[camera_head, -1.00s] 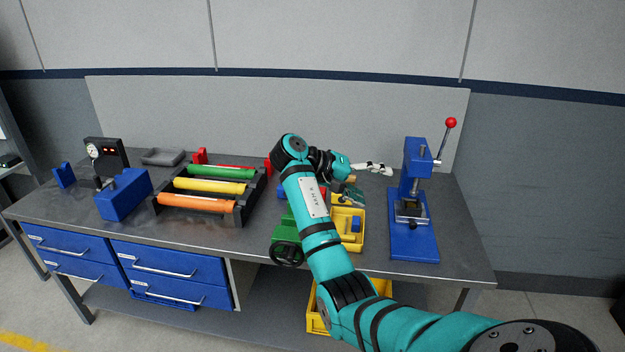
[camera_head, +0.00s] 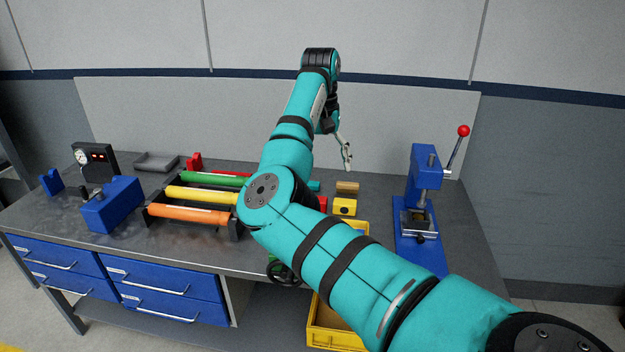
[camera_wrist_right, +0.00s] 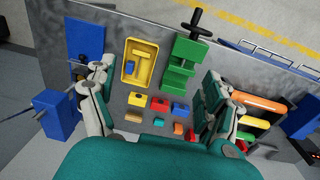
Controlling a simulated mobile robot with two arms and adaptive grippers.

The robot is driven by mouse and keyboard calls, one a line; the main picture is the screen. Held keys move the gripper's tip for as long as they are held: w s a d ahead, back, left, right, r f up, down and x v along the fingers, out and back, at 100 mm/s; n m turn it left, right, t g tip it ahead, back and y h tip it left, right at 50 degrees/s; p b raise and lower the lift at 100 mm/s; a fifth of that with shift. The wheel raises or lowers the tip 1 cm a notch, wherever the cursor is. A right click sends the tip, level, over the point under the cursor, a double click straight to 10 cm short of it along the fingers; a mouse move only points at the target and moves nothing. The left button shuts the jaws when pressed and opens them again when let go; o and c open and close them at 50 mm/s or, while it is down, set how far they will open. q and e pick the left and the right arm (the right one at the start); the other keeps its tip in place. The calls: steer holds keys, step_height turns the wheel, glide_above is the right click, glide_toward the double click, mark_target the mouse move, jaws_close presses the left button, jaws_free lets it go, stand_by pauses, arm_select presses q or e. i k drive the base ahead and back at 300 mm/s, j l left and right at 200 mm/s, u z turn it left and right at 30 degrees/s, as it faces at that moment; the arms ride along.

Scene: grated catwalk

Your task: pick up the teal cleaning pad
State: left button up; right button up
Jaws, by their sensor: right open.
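A small teal piece, which I take for the cleaning pad (camera_wrist_right: 178,128), lies on the workbench among several small coloured blocks in the right wrist view. In the head view a bit of teal (camera_head: 314,186) shows beside my right arm, mostly hidden by it. My right gripper (camera_wrist_right: 158,98) is open and empty, its fingers spread wide above the blocks. In the head view the right gripper (camera_head: 346,156) hangs over the back of the bench, pointing down and apart from the blocks. My left gripper is not in view.
Around the pad lie red (camera_wrist_right: 160,103), blue (camera_wrist_right: 180,107), yellow (camera_wrist_right: 138,98) and orange blocks. A yellow bin (camera_wrist_right: 126,72) and green vise (camera_wrist_right: 183,72) stand close by. A blue press (camera_head: 425,165) stands right, a roller rack (camera_head: 150,212) left. A wall panel rises behind.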

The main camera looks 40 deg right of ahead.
mark_target(314, 185)
steer(key=i+l, duration=0.85)
steer(key=l, duration=0.25)
steer(key=i+l, duration=0.45)
